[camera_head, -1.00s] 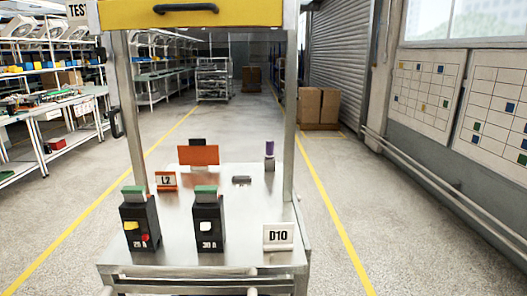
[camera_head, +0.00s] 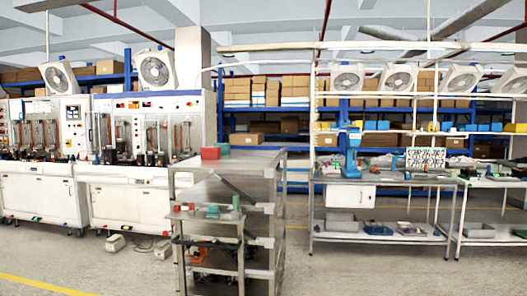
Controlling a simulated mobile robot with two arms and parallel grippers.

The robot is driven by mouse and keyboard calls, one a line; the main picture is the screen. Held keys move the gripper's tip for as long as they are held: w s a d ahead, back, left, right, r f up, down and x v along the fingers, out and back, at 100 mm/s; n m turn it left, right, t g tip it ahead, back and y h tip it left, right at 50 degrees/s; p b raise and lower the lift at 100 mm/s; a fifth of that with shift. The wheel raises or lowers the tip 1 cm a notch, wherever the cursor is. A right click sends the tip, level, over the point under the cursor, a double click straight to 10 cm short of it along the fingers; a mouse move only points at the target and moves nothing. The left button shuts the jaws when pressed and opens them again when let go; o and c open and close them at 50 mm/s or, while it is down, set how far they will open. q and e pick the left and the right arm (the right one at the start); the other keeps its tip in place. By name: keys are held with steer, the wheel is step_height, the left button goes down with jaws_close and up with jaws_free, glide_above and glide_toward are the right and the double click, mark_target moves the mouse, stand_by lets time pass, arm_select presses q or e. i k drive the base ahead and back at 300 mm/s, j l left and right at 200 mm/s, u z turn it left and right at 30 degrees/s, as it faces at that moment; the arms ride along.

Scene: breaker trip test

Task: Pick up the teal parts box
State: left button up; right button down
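A metal cart (camera_head: 250,166) stands left of the middle. On its top, near the left end, a small green to teal box (camera_head: 223,149) sits right beside a red box (camera_head: 210,153). The view is too coarse to tell for certain which of these is the teal parts box. Neither of my grippers shows in the view.
A lower stand (camera_head: 213,216) with small red and green items is in front of the cart. White test machines (camera_head: 150,190) fill the left side. The workbench (camera_head: 385,181) has a blue device on top. Open floor lies in front.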

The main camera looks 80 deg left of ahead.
mark_target(225, 147)
steer(key=u, duration=3.05)
steer(key=i+l+z, duration=0.15)
steer(key=z, duration=1)
steer(key=i, duration=4.65)
steer(key=i+l+u, duration=0.1)
steer(key=i+u, duration=0.3)
steer(key=i+l+u, duration=0.2)
steer(key=i+u, duration=0.15)
steer(key=i+l+u, duration=0.4)
